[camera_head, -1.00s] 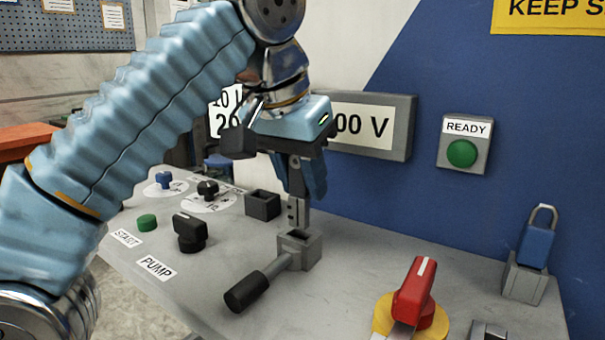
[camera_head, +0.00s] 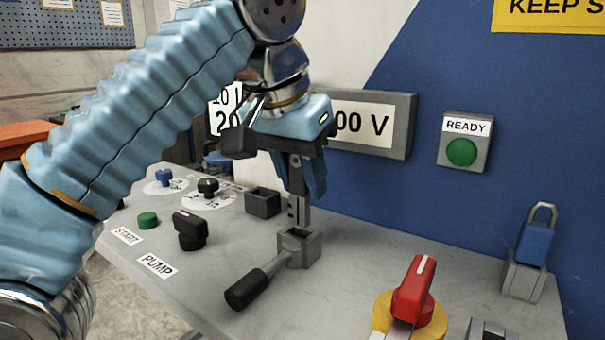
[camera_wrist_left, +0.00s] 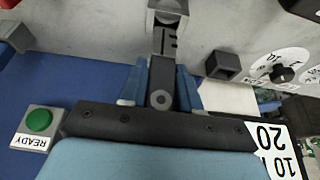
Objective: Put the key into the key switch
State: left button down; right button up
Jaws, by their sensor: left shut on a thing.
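My left gripper (camera_head: 303,188) points down and is shut on the key, a flat grey piece (camera_head: 298,212) with dark notches. In the left wrist view the key (camera_wrist_left: 164,45) sticks out from between the blue fingers (camera_wrist_left: 161,92). Its lower end is at the opening of a grey open-topped box (camera_head: 312,248), which seems to be the key switch. A lever with a black handle (camera_head: 247,289) juts from this box toward the front left. I cannot tell whether the key tip is just inside or behind the opening. My right gripper is not in view.
A dark hollow box (camera_head: 263,203) stands behind and left. A black knob (camera_head: 190,231) and green button (camera_head: 148,220) are left. A red rotary switch (camera_head: 413,292) and blue padlock (camera_head: 537,243) are right. The panel between the box and red switch is clear.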

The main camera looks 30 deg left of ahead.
aim_at(296, 193)
pick_arm(q)
jog(key=shift+f+b, duration=1.7)
jog(key=shift+f, duration=0.4)
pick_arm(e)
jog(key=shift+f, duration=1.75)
pick_arm(q)
jog(key=shift+s+f, duration=0.1)
jog(key=shift+f, duration=0.15)
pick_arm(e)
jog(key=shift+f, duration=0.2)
pick_arm(q)
jog(key=c, duration=0.7)
grip_release()
jog(key=shift+b, duration=0.3)
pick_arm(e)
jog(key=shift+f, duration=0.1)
pick_arm(q)
jog(key=shift+r, duration=0.1)
